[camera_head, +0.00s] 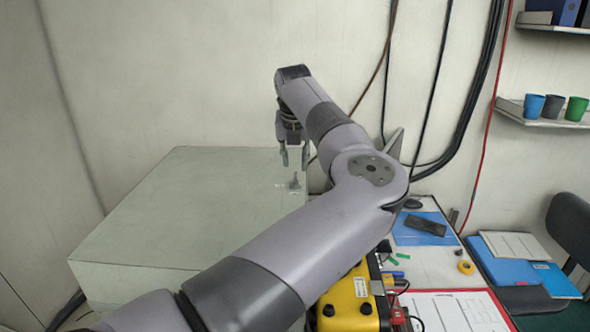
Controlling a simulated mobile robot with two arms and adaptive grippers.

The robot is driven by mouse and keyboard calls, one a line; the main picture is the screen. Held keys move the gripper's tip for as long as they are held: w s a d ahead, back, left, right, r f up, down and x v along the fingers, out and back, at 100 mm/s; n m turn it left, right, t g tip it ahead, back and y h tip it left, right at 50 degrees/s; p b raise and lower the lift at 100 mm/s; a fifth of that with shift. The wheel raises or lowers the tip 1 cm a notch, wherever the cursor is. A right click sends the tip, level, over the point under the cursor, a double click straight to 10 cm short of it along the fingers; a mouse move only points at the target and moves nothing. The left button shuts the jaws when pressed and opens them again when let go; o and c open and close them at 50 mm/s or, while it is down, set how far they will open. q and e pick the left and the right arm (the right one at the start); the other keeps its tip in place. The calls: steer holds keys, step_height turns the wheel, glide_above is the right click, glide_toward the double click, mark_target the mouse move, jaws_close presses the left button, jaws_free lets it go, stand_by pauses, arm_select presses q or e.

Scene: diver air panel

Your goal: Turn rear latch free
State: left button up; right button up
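A small dark latch-like part (296,181) sits near the right edge of a large pale grey-green box (165,215). White marks lie beside it. It is too small to tell which way it is turned. My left gripper (294,160) points down just above this part, with its two fingers apart. I see a gap between the fingertips and the dark part, and no clear contact. My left arm crosses the picture from the bottom left and hides part of the box's right side. My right gripper is out of view.
A yellow case (352,300) stands right of the box, partly behind my arm. A white table (430,262) holds a blue mat (408,234), a dark block (426,225) and yellow tape (465,267). Cables hang on the wall behind. The box's top is mostly clear.

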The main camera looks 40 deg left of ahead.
arm_select(q)
steer(key=v, duration=0.6)
steer(key=shift+s+d, duration=0.1)
steer(key=shift+d, duration=0.05)
stand_by(0.3)
